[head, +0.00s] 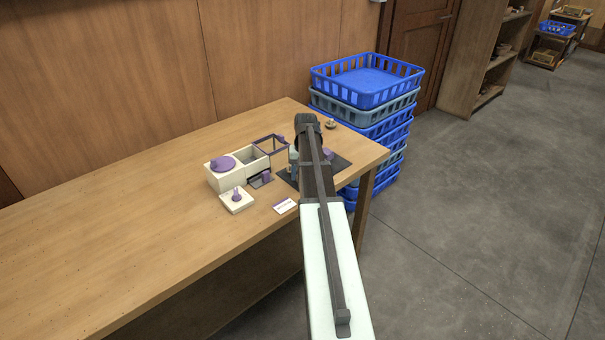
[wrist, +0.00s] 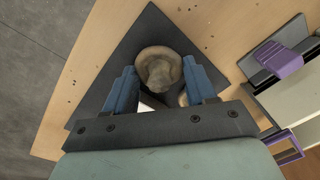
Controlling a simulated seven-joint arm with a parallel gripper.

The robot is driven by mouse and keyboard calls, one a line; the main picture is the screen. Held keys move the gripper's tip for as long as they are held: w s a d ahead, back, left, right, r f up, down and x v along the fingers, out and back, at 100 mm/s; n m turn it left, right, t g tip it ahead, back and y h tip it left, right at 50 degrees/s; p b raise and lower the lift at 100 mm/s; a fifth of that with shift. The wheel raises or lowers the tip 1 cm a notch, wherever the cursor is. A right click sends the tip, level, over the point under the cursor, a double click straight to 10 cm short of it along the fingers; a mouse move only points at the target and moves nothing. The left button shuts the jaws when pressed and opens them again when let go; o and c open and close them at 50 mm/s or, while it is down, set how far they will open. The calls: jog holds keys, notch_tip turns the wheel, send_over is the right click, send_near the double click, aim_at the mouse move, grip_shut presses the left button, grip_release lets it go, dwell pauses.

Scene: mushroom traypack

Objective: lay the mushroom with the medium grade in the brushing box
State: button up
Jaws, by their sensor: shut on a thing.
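In the wrist view a brown-beige mushroom (wrist: 159,69) sits between the blue fingers of my gripper (wrist: 159,76), which is shut on it. It is above or on a dark mat (wrist: 150,22); I cannot tell whether it touches. Part of another brownish shape shows just below it, partly hidden by a finger. In the head view my arm hides the held mushroom and most of the gripper. A cream box (head: 226,180) with a round purple lid stands left of the arm, with an open compartment (head: 250,157) beside it. No grade marking is readable.
A small mushroom-like thing (head: 331,124) lies at the table's far right. A cream block with a purple knob (head: 236,201) and a small label card (head: 285,206) stand in front of the box. Stacked crates (head: 366,85) rise behind the table (head: 110,215), whose left side is clear.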

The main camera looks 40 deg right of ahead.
jog(key=shift+f, duration=0.15)
jog(key=o, duration=0.5)
jog(key=shift+c, duration=0.2)
notch_tip(320, 180, up, 7)
jog(key=shift+s+d+r, duration=0.1)
jog(key=shift+d+r, duration=0.05)
jog(key=o, duration=0.3)
jog(key=shift+r, duration=0.25)
